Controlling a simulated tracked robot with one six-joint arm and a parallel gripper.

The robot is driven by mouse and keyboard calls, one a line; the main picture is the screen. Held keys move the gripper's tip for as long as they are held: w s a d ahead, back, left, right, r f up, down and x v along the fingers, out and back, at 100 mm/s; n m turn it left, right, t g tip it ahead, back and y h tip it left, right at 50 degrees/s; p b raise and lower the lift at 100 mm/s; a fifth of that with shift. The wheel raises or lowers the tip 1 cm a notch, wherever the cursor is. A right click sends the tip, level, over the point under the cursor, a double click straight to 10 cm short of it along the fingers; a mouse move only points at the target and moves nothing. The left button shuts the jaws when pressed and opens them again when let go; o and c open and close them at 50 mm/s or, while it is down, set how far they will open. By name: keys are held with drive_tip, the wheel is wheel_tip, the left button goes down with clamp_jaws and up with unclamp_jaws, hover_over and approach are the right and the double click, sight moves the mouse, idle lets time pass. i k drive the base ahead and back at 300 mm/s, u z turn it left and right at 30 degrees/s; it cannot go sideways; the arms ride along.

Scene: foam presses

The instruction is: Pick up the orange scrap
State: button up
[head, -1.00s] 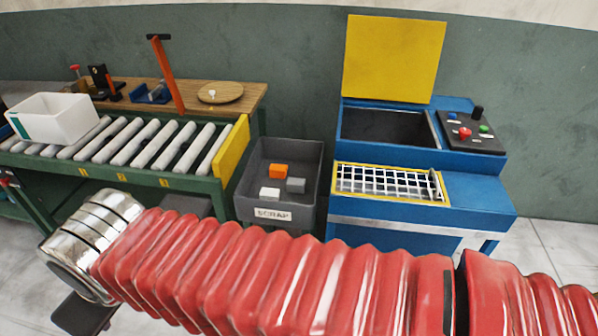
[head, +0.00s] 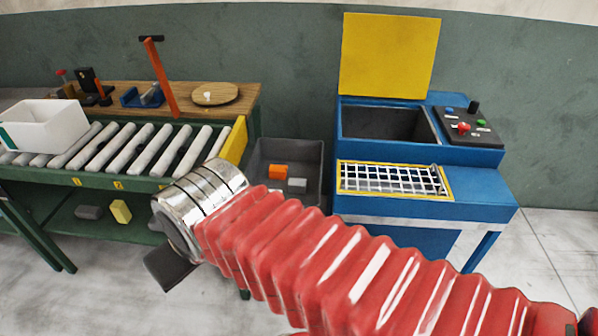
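The orange scrap (head: 278,171) is a small block lying in the dark grey scrap bin (head: 316,158), between the roller conveyor and the blue press. A grey scrap (head: 297,185) lies just right of and in front of it. My gripper (head: 168,268) shows only as a dark part below the silver wrist, in front of the conveyor and left of the bin, apart from the orange scrap. Its fingertips cannot be made out. My red arm covers the bin's front, its label and the white scrap seen earlier.
The green conveyor (head: 128,184) with a yellow end plate (head: 233,146) stands left of the bin. A white tub (head: 45,125) sits on its rollers. The blue press (head: 400,207) with its raised yellow lid (head: 390,55) stands right of the bin.

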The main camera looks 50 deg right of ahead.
sight(275, 172)
drive_tip(key=z, duration=0.2)
drive_tip(key=i, duration=1)
drive_tip(key=z, duration=0.1)
